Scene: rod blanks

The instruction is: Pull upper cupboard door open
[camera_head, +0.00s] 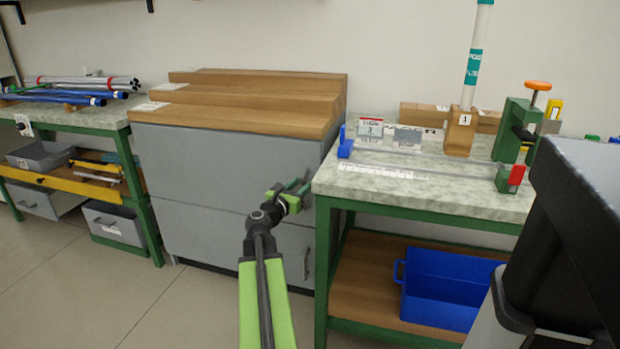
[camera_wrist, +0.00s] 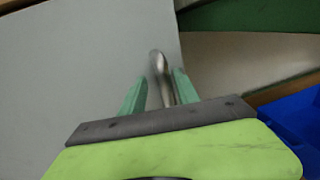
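The grey upper cupboard door (camera_head: 235,165) is under the wooden top of the cupboard in the head view and looks shut and flush. My gripper (camera_head: 297,190) is at the right side of this door. In the wrist view the door's metal handle (camera_wrist: 161,72) stands between the two green fingers of my gripper (camera_wrist: 161,80). The fingers are apart, with a gap showing on the left of the handle; the right finger is close to it, and I cannot tell whether it touches. The gripper hides most of the handle in the head view.
The lower cupboard door (camera_head: 225,242) has its own handle (camera_head: 305,263) at the right. A green-framed bench (camera_head: 430,185) stands close on the right, with a blue bin (camera_head: 447,290) on its lower shelf. Another bench (camera_head: 85,118) stands left. The floor (camera_head: 135,290) in front is clear.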

